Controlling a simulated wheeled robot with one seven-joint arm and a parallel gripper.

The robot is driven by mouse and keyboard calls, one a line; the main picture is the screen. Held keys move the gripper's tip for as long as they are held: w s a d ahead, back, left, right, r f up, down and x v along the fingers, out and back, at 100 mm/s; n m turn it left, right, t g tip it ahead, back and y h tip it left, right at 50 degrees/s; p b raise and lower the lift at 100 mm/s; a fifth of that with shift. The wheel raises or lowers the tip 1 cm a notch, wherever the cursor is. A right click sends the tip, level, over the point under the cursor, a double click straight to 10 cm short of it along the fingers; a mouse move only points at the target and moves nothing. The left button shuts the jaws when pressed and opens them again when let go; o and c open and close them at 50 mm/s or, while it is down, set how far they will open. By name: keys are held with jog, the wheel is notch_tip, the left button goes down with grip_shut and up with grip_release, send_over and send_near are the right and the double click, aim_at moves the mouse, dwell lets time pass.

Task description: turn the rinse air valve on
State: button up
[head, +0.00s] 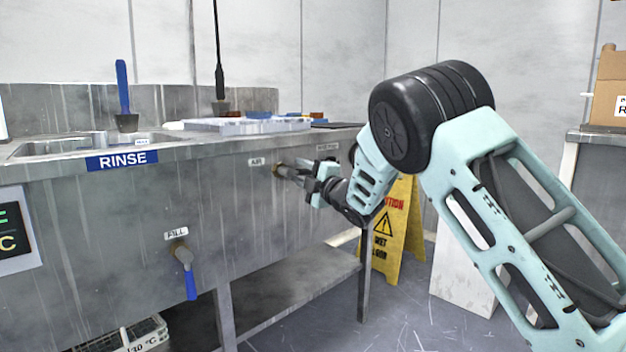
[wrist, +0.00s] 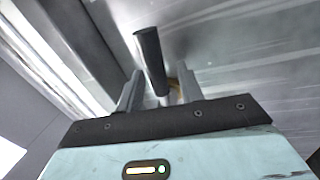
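The air valve (head: 276,170) sits on the steel sink front, just right of the small "AIR" label (head: 257,161). My gripper (head: 312,176) is at the valve, partly covering it in the head view. In the wrist view, a dark valve handle (wrist: 149,55) stands between the two fingers of my gripper (wrist: 160,88), with brass-coloured metal behind it. The fingers are apart, with a narrow gap seen on each side of the handle. Whether either finger touches it is hard to tell.
A fill valve with a blue lever (head: 190,285) hangs lower left, under the "RINSE" sign (head: 122,160). A lower shelf (head: 300,290) runs beneath the sink. A yellow caution sign (head: 405,240) stands on the floor behind my arm. A cardboard box (head: 606,95) is at right.

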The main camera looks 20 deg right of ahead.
jog(key=p+v, duration=0.3)
jog(key=v, duration=1.4)
jog(key=s+a+f+m+g+h+p, duration=0.1)
jog(key=s+a+f+m+g+h, duration=0.1)
jog(key=s+a+f+m+g, duration=0.25)
jog(key=s+a+f+m+g+h, duration=0.2)
jog(key=s+a+m+g, duration=0.3)
jog(key=a, duration=0.3)
jog(key=s+a+f+m+g+h, duration=0.15)
jog(key=s+g, duration=0.25)
jog(key=s, duration=1)
jog(key=s+a+f+m+g+h, duration=0.1)
jog(key=s+a+m+g+h, duration=0.3)
jog(key=s, duration=1.1)
notch_tip(320, 180, up, 38)
jog(key=d+n+y+p, duration=0.1)
jog(key=d+y+p, duration=0.1)
jog(key=p, duration=3.6)
jog(key=shift+s+d+r+g+p, duration=0.2)
jog(key=shift+s+r+g+p, duration=0.1)
jog(key=shift+s+g, duration=0.15)
